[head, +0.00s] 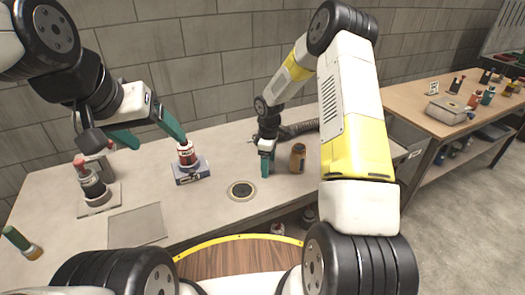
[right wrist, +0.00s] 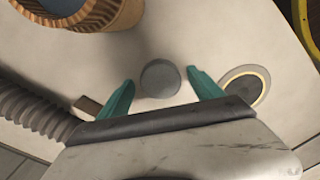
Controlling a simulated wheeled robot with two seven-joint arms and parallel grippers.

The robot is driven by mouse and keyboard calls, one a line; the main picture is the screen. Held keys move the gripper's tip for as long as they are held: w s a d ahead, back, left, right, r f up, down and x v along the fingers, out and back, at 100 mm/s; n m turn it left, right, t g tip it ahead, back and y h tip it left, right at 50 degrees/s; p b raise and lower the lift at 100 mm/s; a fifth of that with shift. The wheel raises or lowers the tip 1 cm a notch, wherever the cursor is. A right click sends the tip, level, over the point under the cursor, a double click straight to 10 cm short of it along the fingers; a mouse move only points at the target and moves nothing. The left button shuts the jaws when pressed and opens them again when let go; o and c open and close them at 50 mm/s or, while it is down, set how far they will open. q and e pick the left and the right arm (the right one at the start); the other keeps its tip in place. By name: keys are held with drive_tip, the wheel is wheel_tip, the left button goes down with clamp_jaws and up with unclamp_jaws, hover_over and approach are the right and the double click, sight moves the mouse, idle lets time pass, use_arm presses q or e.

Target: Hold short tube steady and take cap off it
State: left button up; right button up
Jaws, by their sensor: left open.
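A short tube (head: 187,155) with a red and white band stands upright in a blue-grey block holder (head: 191,174) on the bench. My left gripper (head: 152,140) is open above and to the left of it. One teal finger comes down close to the tube's top and partly hides it; I cannot tell whether they touch. My right gripper (head: 266,168) is low over the bench, right of the tube. The right wrist view shows its teal fingers (right wrist: 158,88) apart, with a round grey disc (right wrist: 160,78) between them in the picture; I cannot tell what it is.
A brown ribbed jar (head: 298,158) stands just right of my right gripper. A dark ring (head: 242,191) is in the bench top. A red-topped bottle (head: 90,182) stands at left beside a flat grey plate (head: 136,223). A green-handled item (head: 20,242) lies at far left.

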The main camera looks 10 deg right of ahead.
drive_tip(key=shift+r, duration=0.1)
drive_tip(key=s+d+r+m+t, duration=0.1)
drive_tip(key=s+r, duration=0.2)
drive_tip(key=r, duration=0.8)
drive_tip(key=s+r+m+t, duration=0.1)
drive_tip(key=s+r+m, duration=0.15)
drive_tip(key=r, duration=0.95)
drive_tip(key=s+r+m+t+y, duration=0.1)
drive_tip(key=s+r+m, duration=0.3)
drive_tip(key=s, duration=0.8)
drive_tip(key=s+r+m+t+y, duration=0.1)
drive_tip(key=s+r+m+t, duration=0.2)
drive_tip(key=s, duration=0.8)
wheel_tip(320, 180, up, 4)
drive_tip(key=shift+s+d+m, duration=0.35)
drive_tip(key=shift+d+m, duration=0.1)
drive_tip(key=shift+m, duration=0.7)
